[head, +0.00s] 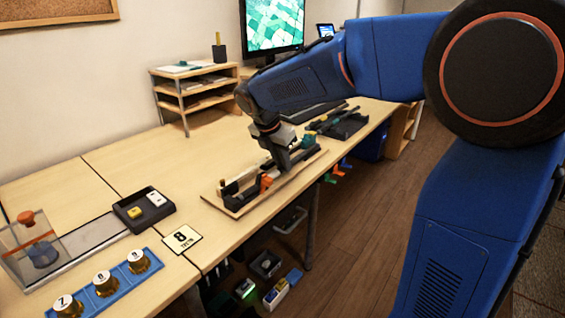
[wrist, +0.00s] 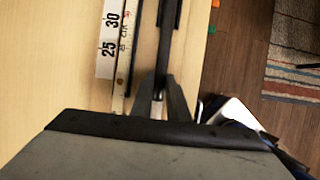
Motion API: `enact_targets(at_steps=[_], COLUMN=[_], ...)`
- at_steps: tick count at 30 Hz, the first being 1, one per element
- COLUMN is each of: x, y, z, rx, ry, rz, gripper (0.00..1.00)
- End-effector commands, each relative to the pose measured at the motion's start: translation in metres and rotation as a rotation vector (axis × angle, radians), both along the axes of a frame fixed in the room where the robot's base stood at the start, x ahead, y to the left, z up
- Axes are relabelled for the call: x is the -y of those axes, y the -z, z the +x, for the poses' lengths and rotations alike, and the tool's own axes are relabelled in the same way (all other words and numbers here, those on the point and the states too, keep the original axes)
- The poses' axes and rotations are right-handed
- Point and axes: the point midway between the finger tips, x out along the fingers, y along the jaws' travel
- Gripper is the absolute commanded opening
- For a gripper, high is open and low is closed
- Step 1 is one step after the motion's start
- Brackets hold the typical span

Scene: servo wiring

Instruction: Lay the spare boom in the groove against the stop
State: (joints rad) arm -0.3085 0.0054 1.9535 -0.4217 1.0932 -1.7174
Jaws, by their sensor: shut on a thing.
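My gripper (wrist: 160,98) is shut on a thin dark bar, likely the spare boom (wrist: 164,62), which runs away from the fingertips in the wrist view. In the head view my gripper (head: 284,165) is low over the wooden board (head: 236,206) at the table's front edge. A dark fixture with an orange part (head: 266,182) and a pale block stands on this board. The wrist view shows a white scale (wrist: 110,38) marked 25 and 30 left of the bar. I cannot tell whether the bar is in the groove or touches the stop.
A black tray (head: 349,127) with dark long parts lies behind my gripper. A small shelf (head: 197,88) and a monitor (head: 273,26) stand at the back. A black tray with two small blocks (head: 143,216) is at left. The table's middle is clear.

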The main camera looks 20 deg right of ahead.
Motion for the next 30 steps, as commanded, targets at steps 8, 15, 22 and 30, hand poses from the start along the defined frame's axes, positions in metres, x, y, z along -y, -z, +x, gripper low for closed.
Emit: enact_targets(at_steps=[8,15,22,30], x=[-0.0023,-0.0048,-0.0071,-0.0096], y=[-0.0001,-0.0001,0.0000,0.0000], z=[-0.0015,-0.0033,-0.0050,-0.0069], rx=[0.000,0.000,0.000,0.000], ry=[-0.001,-0.001,-0.001,0.000], rz=[0.000,0.000,0.000,0.000], gripper=[0.00,0.00,0.00,0.00])
